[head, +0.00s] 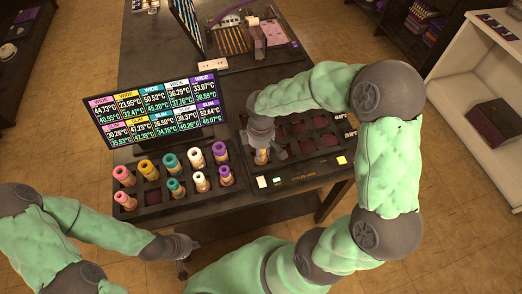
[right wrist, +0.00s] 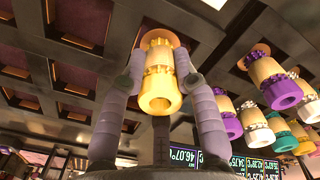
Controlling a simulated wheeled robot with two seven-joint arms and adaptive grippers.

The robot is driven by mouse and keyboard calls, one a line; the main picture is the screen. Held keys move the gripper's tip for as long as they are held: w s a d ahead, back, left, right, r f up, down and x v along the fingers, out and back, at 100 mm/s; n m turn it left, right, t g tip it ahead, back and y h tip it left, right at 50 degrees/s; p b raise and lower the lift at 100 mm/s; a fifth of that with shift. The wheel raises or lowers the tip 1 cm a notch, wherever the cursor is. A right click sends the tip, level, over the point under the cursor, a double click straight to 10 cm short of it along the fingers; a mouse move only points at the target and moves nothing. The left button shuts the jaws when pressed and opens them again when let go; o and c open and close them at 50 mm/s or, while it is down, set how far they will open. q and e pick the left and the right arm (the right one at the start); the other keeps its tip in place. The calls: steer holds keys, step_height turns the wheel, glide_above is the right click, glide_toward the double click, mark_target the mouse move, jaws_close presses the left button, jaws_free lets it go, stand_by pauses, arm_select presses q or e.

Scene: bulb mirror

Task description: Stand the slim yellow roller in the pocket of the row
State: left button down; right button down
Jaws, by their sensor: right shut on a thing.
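The slim yellow roller (head: 261,157), yellow with a paler tan middle band, is at the left part of the dark pocketed tray (head: 285,182). My right gripper (head: 266,138) is shut on it from above. In the right wrist view the roller (right wrist: 160,85) sits between both fingers, its hollow yellow end toward the camera. I cannot tell whether its far end stands in a pocket or is just above it. The roller rack (head: 180,207) holds pink, yellow, teal, white and purple rollers, with an empty front-row pocket (head: 153,197). My left gripper (head: 182,256) is low, in front of the rack; its jaws are unclear.
A display board (head: 155,108) with coloured temperature cells stands behind the rack. Empty pockets (head: 320,122) fill the tray to the right of my right gripper. Further back are a pink panel (head: 272,33) and several slim rods. A white shelf (head: 480,80) stands at the right.

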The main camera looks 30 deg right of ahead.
steer(key=c, duration=0.9)
jaws_free()
steer(key=shift+f, duration=0.15)
steer(key=shift+c, duration=0.2)
step_height(320, 180, up, 12)
steer(key=p, duration=0.3)
steer(key=shift+r+p, duration=0.2)
steer(key=shift+p, duration=0.1)
